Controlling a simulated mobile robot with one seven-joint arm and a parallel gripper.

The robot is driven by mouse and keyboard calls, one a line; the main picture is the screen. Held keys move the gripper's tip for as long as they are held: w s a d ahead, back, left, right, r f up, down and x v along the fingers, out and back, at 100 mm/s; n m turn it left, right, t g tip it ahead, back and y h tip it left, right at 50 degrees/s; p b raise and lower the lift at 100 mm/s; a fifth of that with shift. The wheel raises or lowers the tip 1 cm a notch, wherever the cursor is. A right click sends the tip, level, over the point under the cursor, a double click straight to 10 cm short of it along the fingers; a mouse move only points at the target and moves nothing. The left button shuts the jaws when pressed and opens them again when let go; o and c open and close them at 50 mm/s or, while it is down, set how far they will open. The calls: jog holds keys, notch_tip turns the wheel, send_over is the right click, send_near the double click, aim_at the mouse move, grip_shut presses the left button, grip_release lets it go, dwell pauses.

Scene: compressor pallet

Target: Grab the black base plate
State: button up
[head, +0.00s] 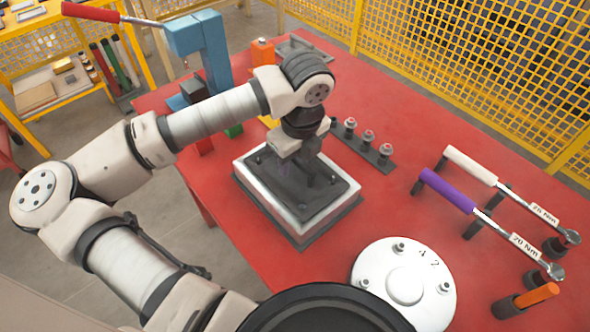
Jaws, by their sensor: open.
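A dark rim (340,220) shows beneath the block. I cannot tell for certain which dark layer is the black base plate; the top one lies directly under my gripper. My gripper (308,178) points down over this top plate, open. Its dark fingers blend with the plate, so I cannot tell whether they touch it. The gripper and wrist hide the plate's far part.
The red table (395,200) holds a bolt rail (362,147) right of my gripper. A white round flange (431,262) lies in front. Wrenches with white (470,164) and purple (446,190) handles rest at right. A blue press (215,55) stands behind my arm; yellow fencing (480,60) lies beyond.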

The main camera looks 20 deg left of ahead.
grip_shut()
jog(key=shift+r, duration=0.15)
dwell(0.4)
